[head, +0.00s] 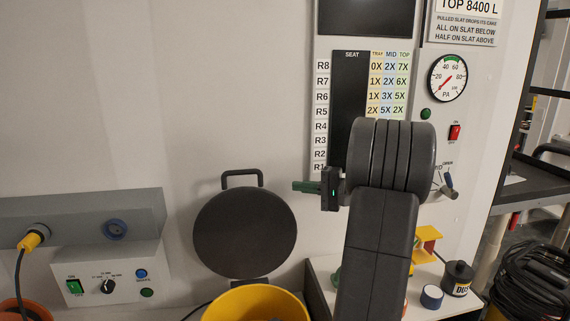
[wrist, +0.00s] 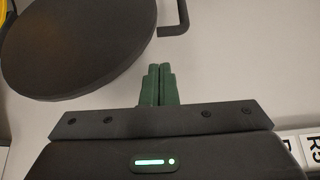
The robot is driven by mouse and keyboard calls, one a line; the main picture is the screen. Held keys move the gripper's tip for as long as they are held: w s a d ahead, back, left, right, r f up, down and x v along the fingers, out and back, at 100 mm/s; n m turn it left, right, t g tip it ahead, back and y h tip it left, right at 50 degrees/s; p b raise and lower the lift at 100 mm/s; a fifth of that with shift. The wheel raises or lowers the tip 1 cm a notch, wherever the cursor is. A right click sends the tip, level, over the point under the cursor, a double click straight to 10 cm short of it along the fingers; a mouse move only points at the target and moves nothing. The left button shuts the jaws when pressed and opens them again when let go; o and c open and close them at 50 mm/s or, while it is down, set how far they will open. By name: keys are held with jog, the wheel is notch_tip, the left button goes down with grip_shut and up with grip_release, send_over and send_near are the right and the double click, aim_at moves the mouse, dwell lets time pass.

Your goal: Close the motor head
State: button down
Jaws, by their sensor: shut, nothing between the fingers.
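The motor head (head: 245,234) is a dark round lid with a bar handle (head: 242,174) on its upper rim. It stands raised and open against the wall, its lower edge at a hinge behind a yellow drum (head: 257,303). My gripper (head: 297,186) is shut and empty, to the upper right of the lid and apart from it. In the wrist view, the green fingers (wrist: 158,72) are together, with the lid (wrist: 80,45) at upper left and part of its handle (wrist: 174,22) just above them.
A grey box with a plug (head: 33,238) and a switch panel (head: 108,278) are on the left. A white shelf on the right holds a yellow part (head: 428,240), a blue roll (head: 432,297) and a black weight (head: 458,277). A gauge (head: 447,78) hangs above.

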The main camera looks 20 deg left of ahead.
jog(key=a+p, duration=0.1)
jog(key=a, duration=0.2)
jog(key=a+p, duration=0.1)
jog(key=a, duration=0.2)
jog(key=w+a+p, duration=0.1)
jog(key=a, duration=0.2)
jog(key=shift+r, duration=0.25)
jog(key=shift+w+a+f, duration=0.1)
jog(key=shift+a, duration=0.4)
jog(key=shift+d+f+b, duration=0.1)
jog(key=shift+b, duration=0.2)
